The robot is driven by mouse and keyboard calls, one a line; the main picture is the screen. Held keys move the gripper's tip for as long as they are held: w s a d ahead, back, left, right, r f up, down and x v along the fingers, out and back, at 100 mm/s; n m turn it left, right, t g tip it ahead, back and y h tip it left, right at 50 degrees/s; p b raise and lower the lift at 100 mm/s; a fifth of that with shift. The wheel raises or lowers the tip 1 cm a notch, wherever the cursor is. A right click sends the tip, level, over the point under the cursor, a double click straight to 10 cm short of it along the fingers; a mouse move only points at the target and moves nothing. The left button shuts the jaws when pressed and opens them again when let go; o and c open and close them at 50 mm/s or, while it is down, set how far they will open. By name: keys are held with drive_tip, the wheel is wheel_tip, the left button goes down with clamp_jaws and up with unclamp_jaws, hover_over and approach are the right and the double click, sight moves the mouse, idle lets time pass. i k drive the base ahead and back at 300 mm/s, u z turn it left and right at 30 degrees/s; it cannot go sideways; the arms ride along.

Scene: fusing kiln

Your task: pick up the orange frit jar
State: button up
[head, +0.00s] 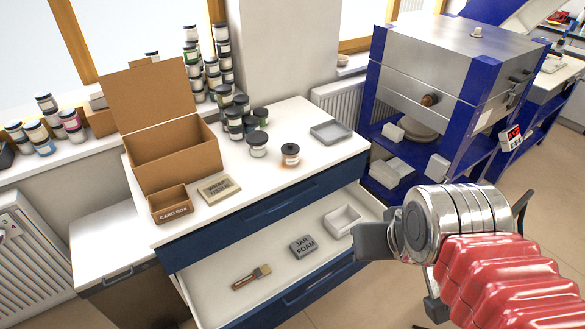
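A small jar with a black lid (290,155) stands upright on the white countertop, right of a similar dark-lidded jar. An orange tint shows low on it, so it looks like the orange frit jar; its label is too small to read. My gripper (376,243) is at the lower right, in front of the cabinet and well apart from the jar. One grey finger part shows at its left; the gap between the fingers is not clear. Nothing is seen held in it.
An open drawer (215,300) below the counter holds a brush (251,277), jar foam (303,246) and a white box (342,221). Several dark jars stand left of the frit jar, a grey tray (331,132) right. An open cardboard box (175,155) and blue-framed kiln (440,75) flank them.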

sight(288, 162)
drive_tip(key=k, duration=0.15)
drive_tip(key=z, duration=0.85)
drive_tip(key=i, duration=1.05)
drive_tip(key=u, duration=2)
